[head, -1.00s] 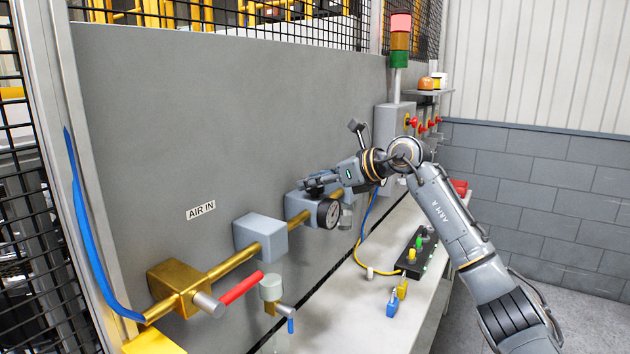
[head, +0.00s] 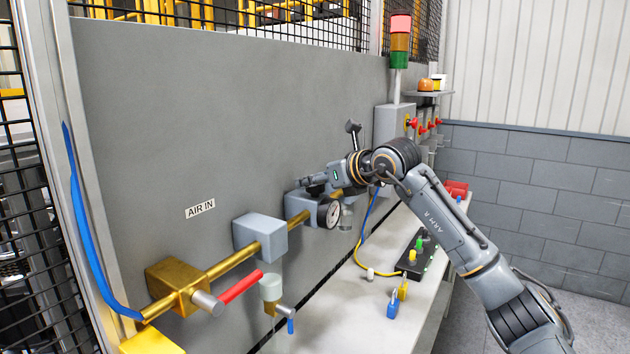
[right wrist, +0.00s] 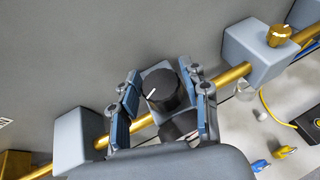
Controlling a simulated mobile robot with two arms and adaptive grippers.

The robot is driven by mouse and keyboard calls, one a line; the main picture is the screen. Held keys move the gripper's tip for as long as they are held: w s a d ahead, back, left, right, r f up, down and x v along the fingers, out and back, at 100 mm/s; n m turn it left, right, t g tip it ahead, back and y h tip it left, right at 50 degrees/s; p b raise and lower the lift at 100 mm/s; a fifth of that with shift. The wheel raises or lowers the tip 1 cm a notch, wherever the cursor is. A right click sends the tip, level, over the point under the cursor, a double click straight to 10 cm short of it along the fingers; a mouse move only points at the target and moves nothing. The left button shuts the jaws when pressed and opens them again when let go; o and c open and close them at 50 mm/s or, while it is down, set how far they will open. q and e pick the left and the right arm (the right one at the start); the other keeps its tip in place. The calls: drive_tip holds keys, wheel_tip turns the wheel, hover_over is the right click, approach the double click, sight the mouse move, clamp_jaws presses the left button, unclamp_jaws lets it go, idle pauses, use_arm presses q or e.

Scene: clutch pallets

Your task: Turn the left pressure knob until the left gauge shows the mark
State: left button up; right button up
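The black pressure knob (right wrist: 160,88) with a white line sits on a grey regulator block on the brass pipe, in the right wrist view. My right gripper (right wrist: 165,103) has its blue-padded fingers on either side of the knob, apart, with small gaps showing. In the head view my right gripper (head: 318,181) is over the block, and the knob is hidden there. The left gauge (head: 329,213) has a white dial in a black case on the block's front. Its needle and mark are too small to read. In the wrist view, its dark case (right wrist: 180,128) is partly hidden. My left gripper is not in view.
A brass-coloured knob (right wrist: 280,34) tops another grey block (right wrist: 258,62) farther right on the pipe. A plain grey block (head: 260,237) and a red-handled valve (head: 241,288) lie to the left. A black box with buttons (head: 414,258) stands on the bench.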

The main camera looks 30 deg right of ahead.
drive_tip(key=shift+o, duration=0.7)
drive_tip(key=shift+s+r, duration=0.1)
drive_tip(key=shift+s, duration=0.05)
drive_tip(key=v, duration=1.1)
drive_tip(key=shift+s, duration=0.35)
drive_tip(key=shift+d, duration=0.2)
